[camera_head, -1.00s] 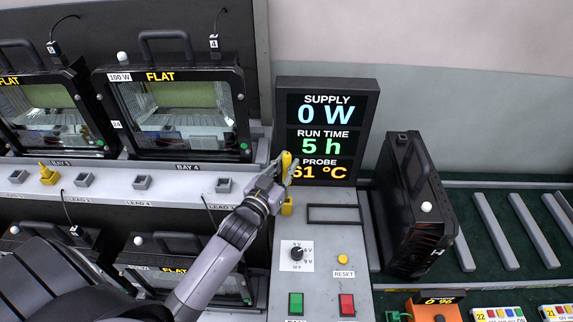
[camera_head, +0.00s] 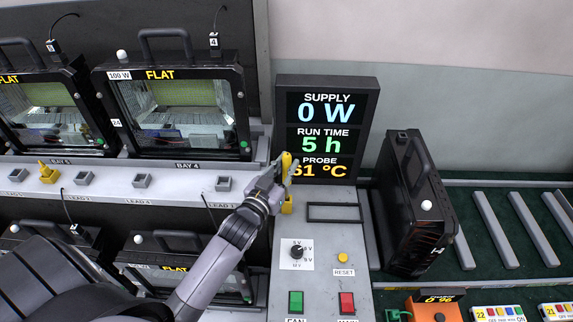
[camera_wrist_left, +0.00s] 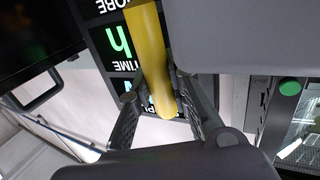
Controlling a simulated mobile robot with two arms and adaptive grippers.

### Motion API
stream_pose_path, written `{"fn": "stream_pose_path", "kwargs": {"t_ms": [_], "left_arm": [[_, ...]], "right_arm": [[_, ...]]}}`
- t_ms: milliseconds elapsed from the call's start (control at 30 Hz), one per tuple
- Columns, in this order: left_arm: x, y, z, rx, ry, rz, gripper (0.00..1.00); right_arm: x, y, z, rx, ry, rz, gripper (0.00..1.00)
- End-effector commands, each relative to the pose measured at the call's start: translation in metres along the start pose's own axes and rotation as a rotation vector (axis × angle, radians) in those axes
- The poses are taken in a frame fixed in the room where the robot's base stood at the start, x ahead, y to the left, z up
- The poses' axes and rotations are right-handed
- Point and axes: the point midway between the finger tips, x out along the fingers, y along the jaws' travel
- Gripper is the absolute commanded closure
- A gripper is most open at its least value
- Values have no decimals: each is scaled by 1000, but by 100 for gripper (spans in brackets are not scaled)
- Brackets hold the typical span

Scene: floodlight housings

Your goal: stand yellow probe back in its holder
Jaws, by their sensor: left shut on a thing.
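The yellow probe (camera_head: 287,161) is upright in front of the display at the back of the control panel. My left gripper (camera_head: 281,174) is shut on it, and the probe's rounded top stands above the fingers. In the left wrist view the probe (camera_wrist_left: 150,48) is a yellow rod between the two fingers (camera_wrist_left: 160,92). A small yellow piece, which looks like the holder (camera_head: 287,207), shows directly below the gripper on the panel. The fingers hide the probe's lower part, so I cannot tell whether its end is inside the holder. My right gripper is not in view.
The display (camera_head: 325,130) rises close behind the gripper. The grey panel (camera_head: 318,265) has a knob and buttons in front.

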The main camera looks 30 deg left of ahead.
Motion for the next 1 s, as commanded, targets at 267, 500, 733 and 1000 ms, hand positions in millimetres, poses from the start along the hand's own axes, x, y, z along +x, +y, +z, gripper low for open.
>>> {"fn": "stream_pose_path", "kwargs": {"t_ms": [267, 500, 733, 1000], "left_arm": [[0, 0, 0, 0, 0, 0, 100], [0, 0, 1, 1, 0, 0, 100], [0, 0, 5, 0, -1, 0, 100], [0, 0, 12, 1, -1, -1, 100]], "right_arm": [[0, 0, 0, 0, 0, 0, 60], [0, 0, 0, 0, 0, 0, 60], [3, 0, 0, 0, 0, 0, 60], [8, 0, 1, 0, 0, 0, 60]]}}
